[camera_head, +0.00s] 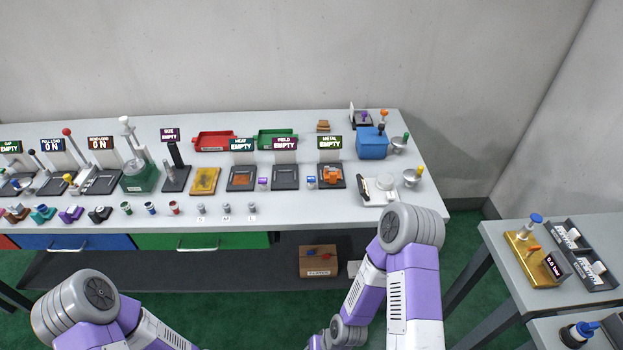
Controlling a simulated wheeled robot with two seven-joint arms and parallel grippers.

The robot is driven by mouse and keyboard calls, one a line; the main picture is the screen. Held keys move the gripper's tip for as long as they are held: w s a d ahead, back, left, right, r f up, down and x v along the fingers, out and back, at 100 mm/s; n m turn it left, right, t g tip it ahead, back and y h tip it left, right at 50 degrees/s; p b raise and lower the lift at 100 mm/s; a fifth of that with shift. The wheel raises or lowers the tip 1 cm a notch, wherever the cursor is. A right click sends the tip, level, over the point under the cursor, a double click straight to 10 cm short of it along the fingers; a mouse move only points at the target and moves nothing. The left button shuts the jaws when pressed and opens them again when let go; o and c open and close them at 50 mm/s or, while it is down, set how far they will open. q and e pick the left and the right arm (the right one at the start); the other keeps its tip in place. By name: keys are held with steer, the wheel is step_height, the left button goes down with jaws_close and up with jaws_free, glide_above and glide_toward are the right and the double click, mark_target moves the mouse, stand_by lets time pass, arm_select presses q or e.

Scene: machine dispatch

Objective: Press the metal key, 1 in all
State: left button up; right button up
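A dark station (339,184) with a sign (330,142) that seems to read "METAL EMPTY" stands right of centre on the long bench. An orange part (331,174) sits on it. A small blue and white piece (311,182) is at its left side; I cannot tell whether this is the metal key. My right arm rises in front of the bench's right end and bends down to the lower edge. My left arm is at the lower left, below the bench. Neither gripper shows in the picture.
The long bench (300,214) carries several other signed stations, red (214,141) and green (276,138) trays, a blue box (371,144) and small cups. A cardboard box (318,262) lies on the lower shelf. A side table (500,240) stands at right. Green floor lies between.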

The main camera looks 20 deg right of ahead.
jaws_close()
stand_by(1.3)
